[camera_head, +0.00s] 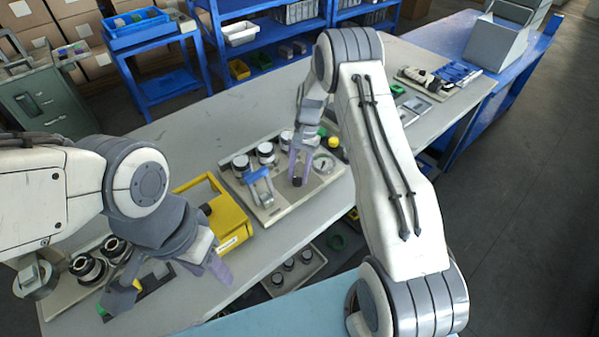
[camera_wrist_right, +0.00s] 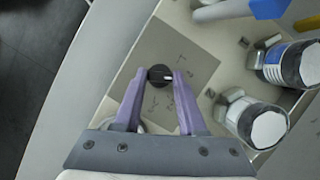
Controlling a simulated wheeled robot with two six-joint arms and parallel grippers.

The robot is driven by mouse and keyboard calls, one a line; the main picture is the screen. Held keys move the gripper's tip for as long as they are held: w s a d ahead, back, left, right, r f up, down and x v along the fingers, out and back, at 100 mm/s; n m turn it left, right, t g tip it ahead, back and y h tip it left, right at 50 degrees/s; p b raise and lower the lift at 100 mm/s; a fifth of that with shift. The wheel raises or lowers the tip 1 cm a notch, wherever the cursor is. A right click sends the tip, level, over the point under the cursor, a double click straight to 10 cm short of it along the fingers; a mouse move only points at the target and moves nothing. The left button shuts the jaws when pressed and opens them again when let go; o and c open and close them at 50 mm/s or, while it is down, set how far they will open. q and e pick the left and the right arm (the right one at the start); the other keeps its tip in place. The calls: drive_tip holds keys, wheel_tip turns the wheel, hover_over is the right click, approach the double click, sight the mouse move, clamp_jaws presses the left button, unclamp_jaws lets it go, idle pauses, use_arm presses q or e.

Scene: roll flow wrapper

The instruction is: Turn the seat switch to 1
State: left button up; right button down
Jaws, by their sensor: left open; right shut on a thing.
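The seat switch is a round black knob (camera_wrist_right: 159,75) with a white pointer mark, on a grey square plate with small printed labels. In the right wrist view its white mark points to the right. My right gripper (camera_wrist_right: 159,79) has its two purple fingers closed on either side of the knob. My left gripper (camera_head: 172,285) is open and empty, at the lower left above the table's front.
A round gauge (camera_head: 324,163) and a yellow ball (camera_head: 334,142) are at the panel's right. A yellow box (camera_head: 222,212) sits left of the panel.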

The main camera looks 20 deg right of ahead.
drive_tip(key=n, duration=0.2)
drive_tip(key=n+h, duration=0.1)
drive_tip(key=n, duration=0.1)
drive_tip(key=shift+w+a+n+g+h, duration=0.15)
drive_tip(key=shift+n+g+h, duration=0.15)
drive_tip(key=shift+g, duration=0.1)
drive_tip(key=shift+a+n+h, duration=0.1)
drive_tip(key=shift+n+h, duration=0.7)
drive_tip(key=shift+n, duration=1.1)
drive_tip(key=shift+c, duration=2.4)
unclamp_jaws()
drive_tip(key=shift+r, duration=0.1)
